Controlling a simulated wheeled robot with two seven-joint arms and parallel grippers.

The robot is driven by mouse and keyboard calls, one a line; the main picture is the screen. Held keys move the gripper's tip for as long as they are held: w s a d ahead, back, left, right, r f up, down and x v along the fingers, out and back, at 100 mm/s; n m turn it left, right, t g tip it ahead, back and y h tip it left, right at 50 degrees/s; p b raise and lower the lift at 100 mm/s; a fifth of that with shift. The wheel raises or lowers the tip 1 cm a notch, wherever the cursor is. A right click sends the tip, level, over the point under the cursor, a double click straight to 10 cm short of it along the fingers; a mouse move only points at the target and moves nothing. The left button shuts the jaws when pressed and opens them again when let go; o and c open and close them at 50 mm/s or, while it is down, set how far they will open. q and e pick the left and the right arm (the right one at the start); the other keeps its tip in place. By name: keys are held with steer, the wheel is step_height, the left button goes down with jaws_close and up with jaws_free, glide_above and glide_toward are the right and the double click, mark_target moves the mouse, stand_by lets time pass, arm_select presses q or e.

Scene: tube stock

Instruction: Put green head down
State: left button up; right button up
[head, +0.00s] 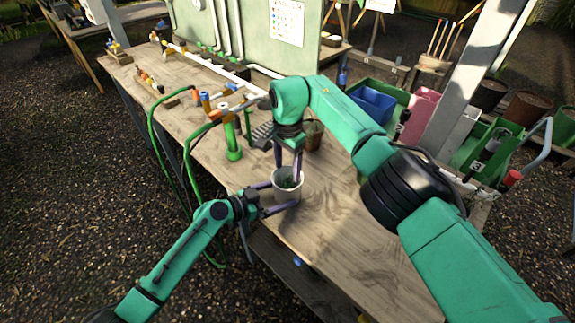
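A green upright piece with a flared foot (233,142) stands on the wooden bench, left of my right arm; it may be the green head. A pale cup (288,192) is near the front edge of the bench with something green inside, too small to make out. My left gripper (284,196) has its purple fingers on either side of the cup; I cannot tell if they press on it. My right gripper (288,173) points down with its fingertips at the cup's mouth. Whether it holds the green thing inside is hidden.
A brown pot (313,134) stands just behind the cup. White pipe (212,65), orange-capped fittings (204,101) and green hoses (157,125) are at left. Blue (372,104) and pink (422,105) bins stand beyond the bench. The bench front right is clear.

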stand_by(0.4)
step_height(320, 180, up, 7)
stand_by(0.4)
